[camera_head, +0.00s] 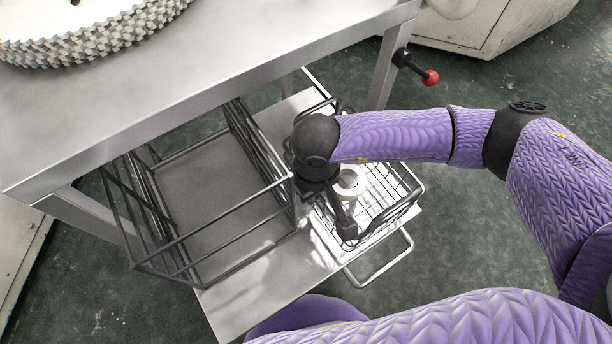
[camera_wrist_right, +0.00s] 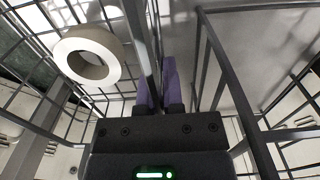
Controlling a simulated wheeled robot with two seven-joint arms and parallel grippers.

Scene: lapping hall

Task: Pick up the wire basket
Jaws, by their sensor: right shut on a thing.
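The wire basket (camera_head: 402,207) stands on the right part of the low metal shelf in the head view, with a white ring-shaped roll (camera_head: 350,184) inside. My right gripper (camera_head: 320,190) is over the basket's left side; its hand hides part of the rim. In the right wrist view, the purple fingers (camera_wrist_right: 160,92) are shut on the basket's rim bar (camera_wrist_right: 140,38). The roll (camera_wrist_right: 88,57) lies left of them in that view. My left gripper is not in view.
A dark open-frame rack (camera_head: 179,240) stands close to the basket's left on the same shelf (camera_head: 232,303). The steel tabletop (camera_head: 215,60) overhangs behind, bearing a toothed disc (camera_head: 80,38). A red-knobbed lever (camera_head: 430,77) juts out near the table leg. Green floor is free at right.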

